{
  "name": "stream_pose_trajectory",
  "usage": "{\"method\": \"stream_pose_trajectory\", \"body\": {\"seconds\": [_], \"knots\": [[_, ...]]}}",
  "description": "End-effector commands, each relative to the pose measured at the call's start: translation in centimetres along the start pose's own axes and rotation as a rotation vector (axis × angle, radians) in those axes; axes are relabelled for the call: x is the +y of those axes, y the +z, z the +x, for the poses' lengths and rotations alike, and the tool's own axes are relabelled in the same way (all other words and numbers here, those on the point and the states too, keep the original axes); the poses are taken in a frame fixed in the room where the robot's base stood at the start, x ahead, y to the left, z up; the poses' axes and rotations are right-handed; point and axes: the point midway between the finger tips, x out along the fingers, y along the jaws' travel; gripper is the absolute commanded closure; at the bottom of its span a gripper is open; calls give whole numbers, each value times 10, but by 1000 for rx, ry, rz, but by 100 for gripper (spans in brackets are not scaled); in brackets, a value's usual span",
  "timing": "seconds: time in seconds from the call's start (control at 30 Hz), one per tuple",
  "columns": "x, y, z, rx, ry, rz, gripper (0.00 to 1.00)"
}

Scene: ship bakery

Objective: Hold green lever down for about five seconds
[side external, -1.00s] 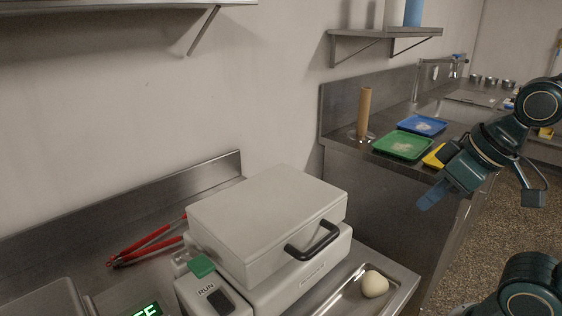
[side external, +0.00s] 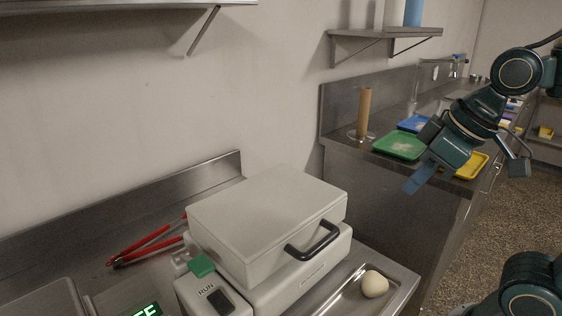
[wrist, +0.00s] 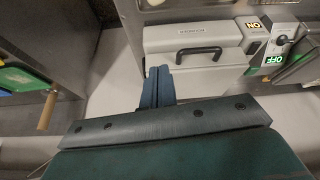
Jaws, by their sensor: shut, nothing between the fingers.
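The green lever (side external: 202,266) shows in the side view as a green block on the light grey control box at the left of the press. The box carries a RUN label and a dark slot. The lever looks raised. The grey press (side external: 268,213) has its lid closed and a black handle (side external: 315,242); it also shows in the wrist view (wrist: 160,35). My gripper (side external: 413,184) is shut and empty, with blue fingers. It is in the air to the right of the press, well apart from the lever. The wrist view shows its fingers (wrist: 158,84) together.
A metal tray with a pale dough ball (side external: 374,284) lies in front of the press. A lit green display (side external: 147,311) stands at the lower left. Green (side external: 400,146) and yellow (side external: 472,165) trays sit on the far counter.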

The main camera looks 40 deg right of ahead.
Motion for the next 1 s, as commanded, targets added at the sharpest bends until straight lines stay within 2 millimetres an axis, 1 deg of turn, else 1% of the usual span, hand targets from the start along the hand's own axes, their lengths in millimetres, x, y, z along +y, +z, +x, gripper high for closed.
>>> {"method": "stream_pose_trajectory", "body": {"seconds": [0.03, 0.3, 0.57, 0.77, 1.0], "knots": [[-2, -9, -2, -11, -8, -32, 100], [-19, -59, -11, -67, -48, -224, 100], [-41, -104, -13, -118, -91, -413, 100], [-63, -137, -11, -154, -124, -558, 100], [-94, -171, -3, -198, -168, -734, 100]]}}
